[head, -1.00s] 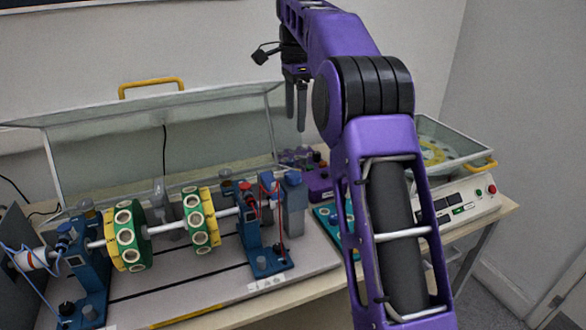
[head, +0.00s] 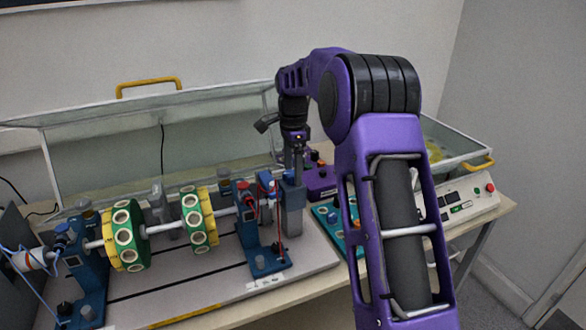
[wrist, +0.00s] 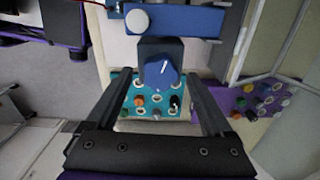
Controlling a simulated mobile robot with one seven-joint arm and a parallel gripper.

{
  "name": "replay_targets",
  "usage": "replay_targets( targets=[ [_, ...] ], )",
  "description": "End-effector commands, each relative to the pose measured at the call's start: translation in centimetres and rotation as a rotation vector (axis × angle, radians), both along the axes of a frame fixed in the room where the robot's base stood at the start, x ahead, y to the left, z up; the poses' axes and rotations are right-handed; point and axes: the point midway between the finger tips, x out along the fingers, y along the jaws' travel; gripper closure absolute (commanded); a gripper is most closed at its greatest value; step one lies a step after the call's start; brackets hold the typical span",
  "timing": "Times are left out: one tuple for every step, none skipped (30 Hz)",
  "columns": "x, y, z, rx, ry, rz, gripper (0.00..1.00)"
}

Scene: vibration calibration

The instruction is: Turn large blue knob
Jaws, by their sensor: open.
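The large blue knob (wrist: 162,71) has a white pointer mark and shows in the middle of the wrist view, on top of a dark grey block. In the head view its place is at the grey post (head: 292,218) at the right end of the shaft rig, and my fingers partly hide the post's top. My gripper (wrist: 160,76) is open, with one finger to each side of the knob in the wrist view. Contact with the knob cannot be told. In the head view my gripper (head: 298,172) points down over the post.
A teal panel (wrist: 125,88) with small knobs and sockets lies beyond the blue knob, with a purple box (wrist: 246,98) to the right. A blue bar (wrist: 192,20) is close by. The rig's green and yellow discs (head: 130,235) stand left; a clear cover (head: 95,150) is behind.

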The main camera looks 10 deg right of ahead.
Motion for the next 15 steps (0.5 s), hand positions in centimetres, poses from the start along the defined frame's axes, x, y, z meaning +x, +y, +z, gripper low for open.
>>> replay_targets(
  targets=[
    [-0.01,-0.01,-0.05,0.000,0.000,0.000,0.14],
    [0.00,-0.01,-0.05,0.000,0.000,0.000,0.14],
    [0.00,-0.02,-0.05,0.000,0.000,0.000,0.14],
    [0.00,-0.02,-0.05,0.000,0.000,0.000,0.14],
    [-0.01,-0.02,-0.05,0.000,0.000,0.000,0.14],
    [-0.01,-0.02,-0.04,0.000,0.000,0.000,0.14],
    [-0.01,-0.02,-0.04,0.000,0.000,0.000,0.20],
    [-0.01,-0.03,-0.03,0.000,0.000,0.000,0.25],
    [0.00,-0.03,-0.03,0.000,0.000,0.000,0.32],
    [-0.01,-0.03,-0.03,0.000,0.000,0.000,0.38],
    [0.00,-0.03,-0.03,0.000,0.000,0.000,0.43],
    [0.00,-0.03,-0.03,0.000,0.000,0.000,0.50],
    [-0.01,-0.03,-0.03,0.000,0.001,0.000,0.56],
    [-0.01,-0.03,-0.02,0.000,0.000,0.000,0.61],
    [-0.01,-0.03,-0.02,0.000,0.001,0.000,0.68]
  ],
)
